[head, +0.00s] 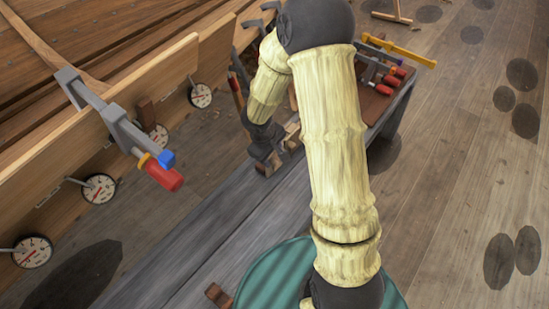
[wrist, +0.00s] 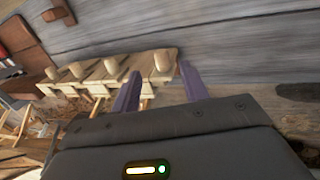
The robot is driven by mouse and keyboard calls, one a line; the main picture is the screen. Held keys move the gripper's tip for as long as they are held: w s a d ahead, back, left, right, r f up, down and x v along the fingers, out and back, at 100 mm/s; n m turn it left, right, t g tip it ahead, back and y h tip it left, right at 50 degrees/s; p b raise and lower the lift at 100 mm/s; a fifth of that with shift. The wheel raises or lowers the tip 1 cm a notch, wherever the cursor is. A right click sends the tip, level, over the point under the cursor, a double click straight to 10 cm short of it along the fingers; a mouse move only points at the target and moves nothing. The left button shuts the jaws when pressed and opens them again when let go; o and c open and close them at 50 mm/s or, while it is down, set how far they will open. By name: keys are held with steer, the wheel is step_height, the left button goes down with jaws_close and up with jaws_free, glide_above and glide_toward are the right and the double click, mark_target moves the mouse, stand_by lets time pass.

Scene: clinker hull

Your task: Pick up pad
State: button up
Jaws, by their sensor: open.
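Small brown blocks (head: 218,295) lie on the grey bench at the bottom of the head view; I cannot tell if one is the pad. In the wrist view, a reddish-brown piece (wrist: 16,33) and a brown block (wrist: 57,12) are at the upper left, apart from my fingers. My gripper (wrist: 158,90) is open, with two purple fingers. Past the fingertips, a pale wooden piece with several rounded knobs (wrist: 110,68) lies against the grey boards. In the head view my gripper (head: 265,163) is low over the bench beside pale wood pieces, partly hidden by my arm.
The grey bench (head: 235,225) runs along the plank hull (head: 60,150). A clamp with a red handle (head: 165,178) sticks out from the hull, near several round dials (head: 99,188). Red-handled tools (head: 384,88) crowd a far table. Floor at right is open.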

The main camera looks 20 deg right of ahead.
mark_target(274, 161)
steer(key=shift+b+x, duration=0.35)
steer(key=shift+x, duration=1.2)
steer(key=shift+a+b+x, duration=0.2)
steer(key=shift+b+x, duration=0.9)
steer(key=shift+x, duration=1.5)
steer(key=shift+s, duration=0.1)
jaws_close()
